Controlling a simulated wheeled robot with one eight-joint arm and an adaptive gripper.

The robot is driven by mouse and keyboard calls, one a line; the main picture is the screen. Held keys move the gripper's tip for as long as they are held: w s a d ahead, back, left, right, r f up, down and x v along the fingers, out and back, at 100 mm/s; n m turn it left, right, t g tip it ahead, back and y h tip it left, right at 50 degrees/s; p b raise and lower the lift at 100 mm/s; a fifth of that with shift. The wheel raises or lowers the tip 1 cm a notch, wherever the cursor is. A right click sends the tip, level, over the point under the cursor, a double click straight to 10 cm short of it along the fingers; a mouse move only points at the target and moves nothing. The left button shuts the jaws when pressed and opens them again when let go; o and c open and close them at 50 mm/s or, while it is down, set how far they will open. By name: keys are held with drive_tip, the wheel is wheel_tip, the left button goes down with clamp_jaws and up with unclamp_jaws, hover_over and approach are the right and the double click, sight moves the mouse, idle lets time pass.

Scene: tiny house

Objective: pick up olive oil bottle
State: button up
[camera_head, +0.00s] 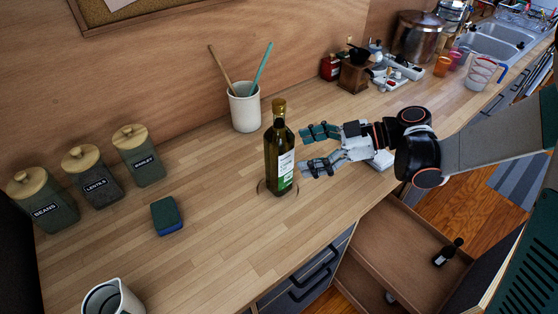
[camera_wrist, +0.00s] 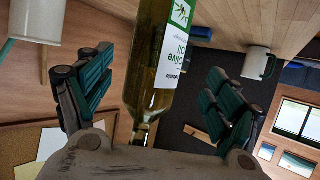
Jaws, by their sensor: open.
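The olive oil bottle (camera_head: 279,155) stands upright on the wooden counter, dark green with a gold cap and a white and green label. My gripper (camera_head: 312,148) is open just to the right of the bottle in the head view, with its fingers pointing at it. In the wrist view the bottle (camera_wrist: 160,60) shows upside down between the two green-padded fingers of my gripper (camera_wrist: 160,95), with gaps on both sides. I cannot tell from the frames whether a finger touches it.
A white utensil crock (camera_head: 244,107) stands behind the bottle. A sponge (camera_head: 166,216) and several labelled jars (camera_head: 137,156) are to the left. A white mug (camera_head: 112,298) is at the front left. An open drawer (camera_head: 405,250) lies below the counter's front edge. Bare counter surrounds the bottle.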

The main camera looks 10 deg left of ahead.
sight(279, 155)
drive_tip(key=shift+w+b+x, duration=0.2)
drive_tip(key=shift+b+x, duration=0.95)
drive_tip(key=shift+x, duration=2.65)
drive_tip(key=shift+r, duration=0.1)
drive_tip(key=c, duration=1.6)
drive_tip(key=shift+c, duration=1.2)
drive_tip(key=shift+r, duration=0.15)
